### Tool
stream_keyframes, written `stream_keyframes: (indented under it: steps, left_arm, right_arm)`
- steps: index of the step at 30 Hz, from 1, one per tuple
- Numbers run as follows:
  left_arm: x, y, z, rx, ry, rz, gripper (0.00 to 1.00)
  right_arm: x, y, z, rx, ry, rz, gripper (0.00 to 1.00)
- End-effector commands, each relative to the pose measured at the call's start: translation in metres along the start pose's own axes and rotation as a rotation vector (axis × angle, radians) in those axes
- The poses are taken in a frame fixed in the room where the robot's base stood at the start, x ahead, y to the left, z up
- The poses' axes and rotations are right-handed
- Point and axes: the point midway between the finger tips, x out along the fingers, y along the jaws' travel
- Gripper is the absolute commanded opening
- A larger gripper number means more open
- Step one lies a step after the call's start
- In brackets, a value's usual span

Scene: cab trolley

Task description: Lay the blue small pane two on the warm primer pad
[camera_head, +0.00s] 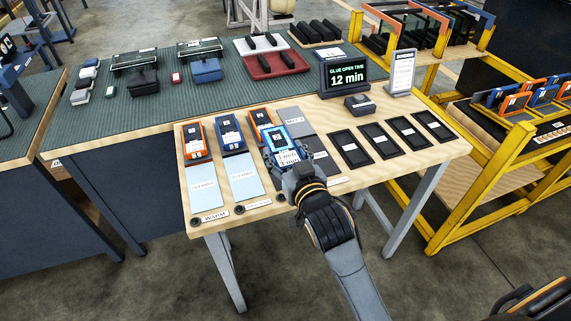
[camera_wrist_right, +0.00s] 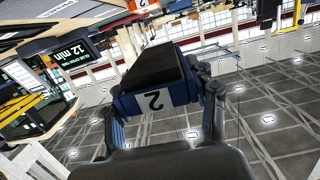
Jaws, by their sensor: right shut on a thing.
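The blue small pane two (camera_head: 288,140) is in my right gripper (camera_head: 282,163), over the middle of the wooden table; whether it touches what lies below cannot be told. In the right wrist view the pane (camera_wrist_right: 153,92) shows its white "2" label, between the fingers (camera_wrist_right: 160,112). A sign reading "WARM" (camera_head: 215,217) lies at the table's front left, before a pale blue pad marked as cleaner (camera_head: 204,189). Grey pads (camera_head: 317,148) are partly hidden beside the held pane. Which pad is the warm primer pad cannot be told.
Orange and blue blocks (camera_head: 194,141) stand behind the pale pads. Several black trays (camera_head: 351,148) lie at the right. A "12 min" display (camera_head: 345,75) stands at the back. A yellow trolley (camera_head: 470,190) is close on the right. A green-topped bench (camera_head: 110,115) is behind left.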

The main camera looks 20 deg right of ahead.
Motion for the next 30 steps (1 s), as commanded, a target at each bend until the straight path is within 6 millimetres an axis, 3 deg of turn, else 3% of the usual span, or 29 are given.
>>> stream_keyframes:
  steps: [3, 9, 15, 21, 30]
  left_arm:
    - [0.004, -0.002, 0.004, 0.002, -0.004, -0.003, 0.81]
    - [0.007, -0.005, -0.006, 0.002, 0.011, -0.006, 0.81]
    - [0.009, -0.007, -0.022, 0.002, 0.035, -0.008, 0.81]
    - [0.011, -0.007, -0.019, 0.002, 0.031, -0.008, 0.81]
    - [0.011, -0.005, -0.01, 0.002, 0.017, -0.006, 0.81]
  right_arm:
    - [0.023, 0.007, 0.022, -0.001, -0.001, 0.001, 0.19]
    - [0.047, 0.012, 0.042, 0.0, 0.002, 0.001, 0.19]
    - [0.058, 0.015, 0.058, 0.001, -0.001, 0.001, 0.19]
    - [0.06, 0.015, 0.081, 0.001, 0.002, 0.0, 0.19]
    - [0.06, 0.014, 0.082, 0.001, 0.003, 0.0, 0.19]
